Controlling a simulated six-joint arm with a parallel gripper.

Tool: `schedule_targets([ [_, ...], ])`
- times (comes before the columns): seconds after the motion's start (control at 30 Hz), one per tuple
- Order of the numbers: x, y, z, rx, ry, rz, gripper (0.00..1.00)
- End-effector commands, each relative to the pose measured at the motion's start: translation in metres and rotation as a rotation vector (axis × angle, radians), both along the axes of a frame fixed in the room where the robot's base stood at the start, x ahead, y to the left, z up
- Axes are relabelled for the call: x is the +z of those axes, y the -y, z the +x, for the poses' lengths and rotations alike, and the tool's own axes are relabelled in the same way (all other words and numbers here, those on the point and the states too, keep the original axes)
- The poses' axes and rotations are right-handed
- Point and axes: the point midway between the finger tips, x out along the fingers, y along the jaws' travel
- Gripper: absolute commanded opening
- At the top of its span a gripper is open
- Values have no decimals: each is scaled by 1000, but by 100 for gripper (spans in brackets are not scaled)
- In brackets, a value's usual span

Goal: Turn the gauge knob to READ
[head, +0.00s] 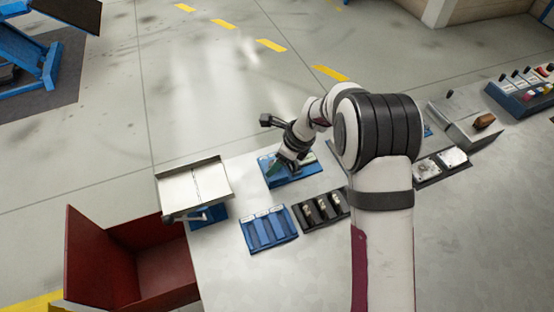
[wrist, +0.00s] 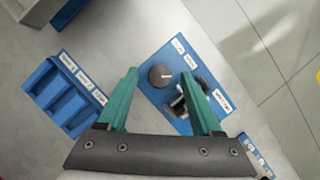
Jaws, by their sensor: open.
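The gauge knob (wrist: 160,76) is a dark round dial with a pale pointer line, on a blue panel (wrist: 154,96) with small white labels. I cannot read the labels, so I cannot tell which one is READ. In the wrist view my gripper (wrist: 159,73) has its two green fingers apart, with the knob showing between their tips. I cannot tell how far above the knob the tips are. In the head view my gripper (head: 279,166) is over the blue panel (head: 300,178), and the arm hides the knob.
Dark and metallic fittings (wrist: 182,105) stand on the panel beside the right finger. A blue slotted tray (head: 268,244) and a dark tray with several items (head: 322,224) lie nearby. A white-topped stand (head: 194,186) and a red bin (head: 100,258) are at left.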

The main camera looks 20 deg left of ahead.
Motion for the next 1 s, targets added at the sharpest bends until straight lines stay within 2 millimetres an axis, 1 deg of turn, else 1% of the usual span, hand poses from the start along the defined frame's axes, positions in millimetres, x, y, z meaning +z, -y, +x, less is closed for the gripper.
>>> schedule_targets([
  [0.17,0,0,0,1,0,0,67],
  [0.2,0,0,0,1,0,0,63],
  [0.37,0,0,0,1,0,0,34],
  [0.5,0,0,0,1,0,0,9],
  [0.57,0,0,0,1,0,0,0],
  [0.83,0,0,0,10,1,-1,0],
  [1.0,0,1,1,65,1,-1,0],
])
